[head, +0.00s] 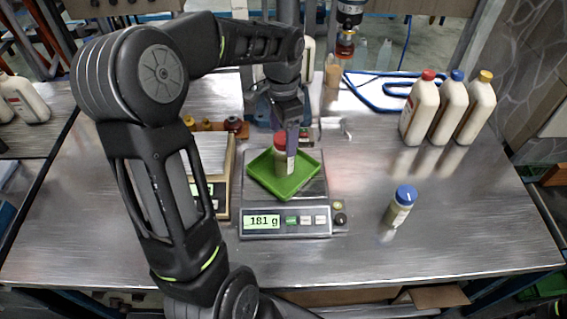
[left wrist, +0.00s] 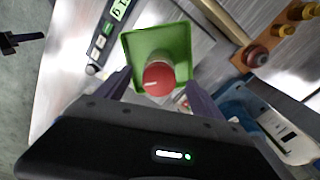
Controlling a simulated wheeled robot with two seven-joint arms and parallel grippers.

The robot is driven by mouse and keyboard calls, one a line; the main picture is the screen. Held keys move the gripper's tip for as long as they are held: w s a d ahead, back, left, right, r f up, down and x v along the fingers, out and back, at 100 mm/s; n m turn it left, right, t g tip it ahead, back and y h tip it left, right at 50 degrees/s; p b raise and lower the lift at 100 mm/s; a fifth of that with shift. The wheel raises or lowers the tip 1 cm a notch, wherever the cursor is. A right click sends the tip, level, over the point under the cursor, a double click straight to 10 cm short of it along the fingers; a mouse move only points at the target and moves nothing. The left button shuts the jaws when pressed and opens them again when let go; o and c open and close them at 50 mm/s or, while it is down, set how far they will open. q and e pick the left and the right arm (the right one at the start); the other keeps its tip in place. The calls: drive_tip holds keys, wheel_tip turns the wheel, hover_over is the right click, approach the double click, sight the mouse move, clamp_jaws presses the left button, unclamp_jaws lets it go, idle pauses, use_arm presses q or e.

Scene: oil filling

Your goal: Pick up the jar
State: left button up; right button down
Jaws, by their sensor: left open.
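A jar with a red lid (head: 281,158) stands upright on a green tray (head: 300,182), which lies on a digital scale (head: 285,222) reading 181 g. My left gripper (head: 287,128) is over the jar from above, jaws open. In the left wrist view the red lid (left wrist: 159,78) sits between the two spread fingers (left wrist: 159,92), with the green tray (left wrist: 150,42) below it. I cannot tell whether a finger touches the jar. A second jar with a blue lid (head: 401,205) stands on the bare table to the right. My right gripper is not in view.
Three white bottles with red, blue and yellow caps (head: 447,108) stand at the back right of the metal table (head: 480,220). Another scale (head: 222,190) is left of the first. A blue rack (head: 375,92) lies behind. The front right table is clear.

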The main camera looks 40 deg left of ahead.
sight(284, 155)
use_arm(q)
wheel_tip(284, 155, down, 6)
drive_tip(key=b, duration=0.4)
drive_tip(key=shift+d+r, duration=0.1)
drive_tip(key=shift+r, duration=0.25)
drive_tip(key=shift+c, duration=0.4)
clamp_jaws()
idle(0.6)
